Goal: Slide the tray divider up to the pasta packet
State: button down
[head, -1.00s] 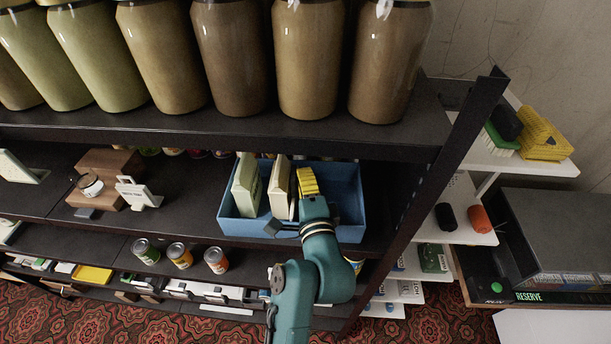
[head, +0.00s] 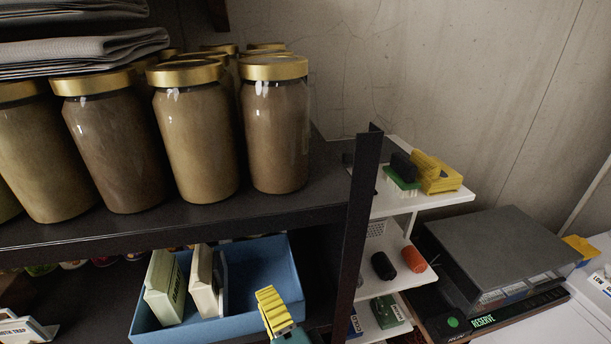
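I cannot read which is the pasta packet. A thin dark grey upright panel (head: 223,277), seemingly the tray divider, shows close along the cream packet's right side; whether they touch is unclear. My gripper (head: 268,310) shows as a yellow ribbed part above teal, over the tray's right front.
Large gold-lidded jars (head: 275,135) fill the shelf above. A dark slanted post (head: 357,225) stands right of the tray. White side shelves (head: 430,200) hold brushes and rolls. The tray's right part looks empty behind my gripper.

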jog(key=s+d+r+n+t+h, duration=0.15)
jog(key=d+r, duration=0.25)
jog(key=r, duration=0.4)
jog(key=d+r+n+t+h, duration=0.1)
jog(key=d+r+n+t, duration=0.15)
jog(key=r, duration=0.45)
jog(key=s+d+r+n+t+h, duration=0.3)
jog(key=s+d+r+n+h, duration=0.3)
jog(key=s+d+r+h, duration=0.3)
notch_tip(320, 180, up, 11)
jog(key=w+p, duration=0.1)
jog(key=p, duration=1.1)
jog(key=shift+d+n+y, duration=0.35)
jog(key=shift+d+n, duration=0.05)
jog(key=shift+f, duration=0.1)
